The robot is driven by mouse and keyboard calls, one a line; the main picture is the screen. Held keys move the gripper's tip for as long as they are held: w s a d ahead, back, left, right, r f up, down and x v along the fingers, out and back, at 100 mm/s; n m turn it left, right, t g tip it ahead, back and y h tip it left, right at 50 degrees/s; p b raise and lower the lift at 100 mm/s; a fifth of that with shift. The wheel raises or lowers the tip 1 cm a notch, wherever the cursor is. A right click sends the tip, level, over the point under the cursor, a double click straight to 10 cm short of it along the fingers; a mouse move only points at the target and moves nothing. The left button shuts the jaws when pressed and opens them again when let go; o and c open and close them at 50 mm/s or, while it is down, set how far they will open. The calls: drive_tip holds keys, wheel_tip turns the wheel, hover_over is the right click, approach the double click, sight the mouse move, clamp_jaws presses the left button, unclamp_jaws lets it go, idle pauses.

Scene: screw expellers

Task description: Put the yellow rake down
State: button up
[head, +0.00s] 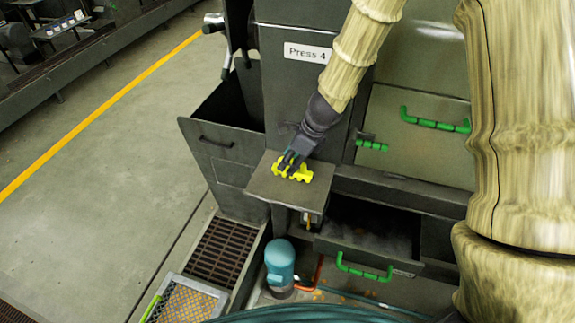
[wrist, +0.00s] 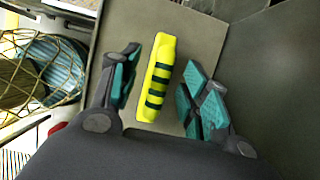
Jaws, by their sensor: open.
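The yellow rake (head: 303,174) lies on a small flat grey shelf (head: 262,187) that juts from the front of the press. In the wrist view the rake (wrist: 158,70) shows as a yellow bar with dark bands, lying lengthwise between the two fingers. My gripper (head: 290,163) is right above the shelf at the rake. In the wrist view my gripper (wrist: 158,85) is open, with a finger on each side of the rake and a visible gap to both. In the head view my fingers hide part of the rake.
An open grey bin (head: 222,135) stands left of the shelf. An open drawer with a green handle (head: 364,272) is below right. A blue-green motor (head: 280,262) and a floor grate (head: 222,250) are below. A closed door with a green handle (head: 435,124) is at right.

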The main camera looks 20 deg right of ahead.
drive_tip(key=shift+b+v, duration=0.3)
drive_tip(key=shift+v, duration=3.45)
drive_tip(key=shift+f, duration=0.1)
